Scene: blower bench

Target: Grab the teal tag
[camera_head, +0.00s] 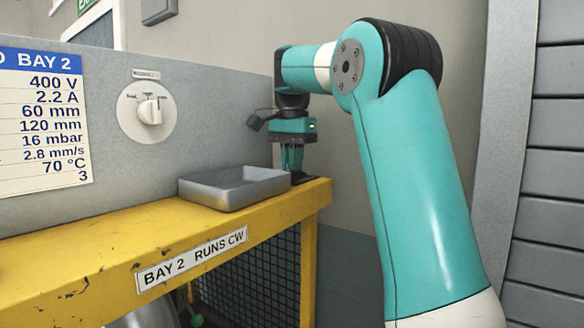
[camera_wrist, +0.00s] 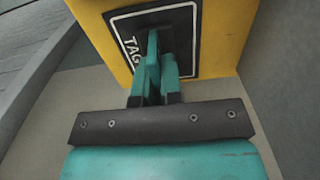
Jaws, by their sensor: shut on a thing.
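My gripper (camera_head: 292,170) reaches down at the right end of the yellow bench, above a black board (camera_head: 305,183). In the wrist view my gripper's teal fingers (camera_wrist: 160,75) are close together over this board, which has a white border and the letters "TAG". The jaws are shut on a narrow teal piece (camera_wrist: 153,46), which I take to be the teal tag. It is mostly hidden by the fingers and is much the same colour. I cannot tell whether it still touches the board.
A grey open tray (camera_head: 235,187) sits on the yellow bench (camera_head: 130,235), just left of my gripper. A grey panel with a rotary switch (camera_head: 148,111) stands behind. The bench ends right beside the black board, with open space to the right.

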